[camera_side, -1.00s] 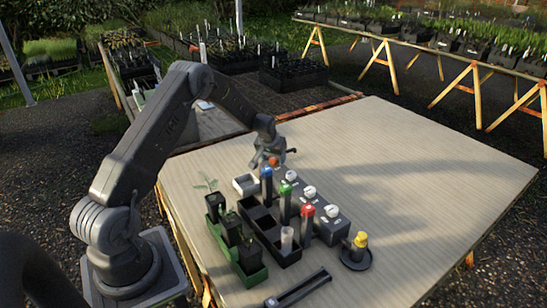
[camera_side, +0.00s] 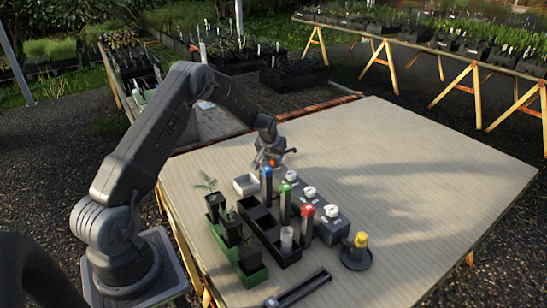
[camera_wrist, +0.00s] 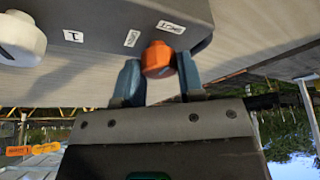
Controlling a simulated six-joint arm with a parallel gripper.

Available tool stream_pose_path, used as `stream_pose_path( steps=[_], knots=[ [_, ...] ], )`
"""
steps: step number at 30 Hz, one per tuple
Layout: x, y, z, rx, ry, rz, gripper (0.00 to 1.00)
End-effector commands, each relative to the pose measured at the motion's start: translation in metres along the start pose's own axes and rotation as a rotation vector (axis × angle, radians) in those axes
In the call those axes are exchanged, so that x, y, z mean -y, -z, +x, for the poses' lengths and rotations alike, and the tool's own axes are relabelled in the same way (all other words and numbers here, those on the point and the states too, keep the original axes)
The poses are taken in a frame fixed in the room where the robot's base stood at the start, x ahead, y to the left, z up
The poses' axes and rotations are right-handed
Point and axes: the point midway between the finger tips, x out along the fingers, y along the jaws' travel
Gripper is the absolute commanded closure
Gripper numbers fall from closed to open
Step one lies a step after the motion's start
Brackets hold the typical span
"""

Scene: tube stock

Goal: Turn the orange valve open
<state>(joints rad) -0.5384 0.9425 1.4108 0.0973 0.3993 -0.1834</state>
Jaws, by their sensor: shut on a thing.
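The orange valve (camera_wrist: 158,60) is a small knob on the end of a dark grey block (camera_wrist: 110,22) in the wrist view. It also shows as a small orange spot in the side view (camera_side: 273,162). My gripper (camera_wrist: 158,72) has a blue finger on each side of the valve and is shut on it. In the side view my gripper (camera_side: 268,158) is at the far end of the grey block (camera_side: 323,218). White labels sit beside the valve, but its turn angle is hard to read.
White knobs (camera_side: 309,192) line the block. A black rack (camera_side: 262,220) with blue-, green- and red-capped tubes stands close by. A green tray (camera_side: 251,274) with seedlings, a white box (camera_side: 246,184) and a yellow-topped item on a black dish (camera_side: 356,256) are nearby. The table's right is clear.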

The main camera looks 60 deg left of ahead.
Motion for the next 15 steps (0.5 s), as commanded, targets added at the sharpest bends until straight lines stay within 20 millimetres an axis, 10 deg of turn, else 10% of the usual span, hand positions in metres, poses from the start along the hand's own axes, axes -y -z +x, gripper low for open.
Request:
stream_pose_path(
  steps=[15],
  knots=[
    [-0.0007,-0.0001,-0.0003,0.000,0.032,-0.077,0.88]
  ],
)
